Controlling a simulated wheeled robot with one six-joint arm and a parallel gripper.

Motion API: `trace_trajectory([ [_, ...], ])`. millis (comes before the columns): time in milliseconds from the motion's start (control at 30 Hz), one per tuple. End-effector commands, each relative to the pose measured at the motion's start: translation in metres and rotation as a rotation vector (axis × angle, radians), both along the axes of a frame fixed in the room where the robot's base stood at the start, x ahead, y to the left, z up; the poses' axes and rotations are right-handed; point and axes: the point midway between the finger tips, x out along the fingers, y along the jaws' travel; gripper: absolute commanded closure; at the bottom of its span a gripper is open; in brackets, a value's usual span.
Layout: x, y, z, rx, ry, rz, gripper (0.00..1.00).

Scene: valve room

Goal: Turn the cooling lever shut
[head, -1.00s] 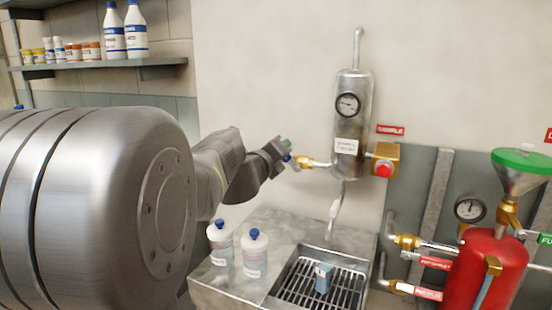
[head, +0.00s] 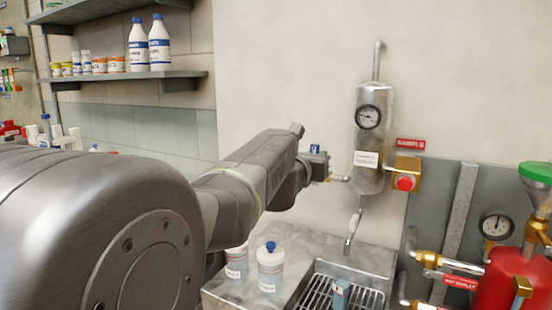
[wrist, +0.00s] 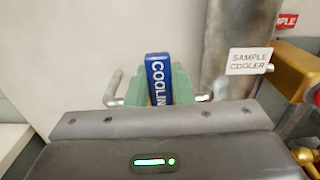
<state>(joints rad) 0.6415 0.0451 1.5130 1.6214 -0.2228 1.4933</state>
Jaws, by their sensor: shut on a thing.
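The blue cooling lever (wrist: 158,80), lettered "COOLIN" with the rest hidden, stands upright between the green fingers of my gripper (wrist: 158,92) in the wrist view. My gripper is shut on it, one finger on each side. In the head view the lever's blue tip (head: 315,148) shows just above the end of my arm. The lever's lower part and most of the valve body are hidden by my gripper. A pipe (head: 341,178) runs from there to the silver sample cooler (head: 371,135), which also shows in the wrist view behind its label (wrist: 249,61).
A brass valve with a red button (head: 404,183) sits right of the cooler. Below are a grated sink (head: 325,295) with a small blue box and a counter with two bottles (head: 270,268). A red tank (head: 505,285) stands at right. A shelf (head: 135,81) holds bottles and jars at left.

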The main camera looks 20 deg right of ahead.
Motion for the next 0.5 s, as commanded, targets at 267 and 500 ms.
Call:
trace_trajectory([
  [267, -0.0022, -0.0019, -0.0018, 0.029, -0.029, 0.000, 1.00],
  [500, -0.0022, -0.0019, -0.0021, 0.031, -0.030, -0.001, 1.00],
])
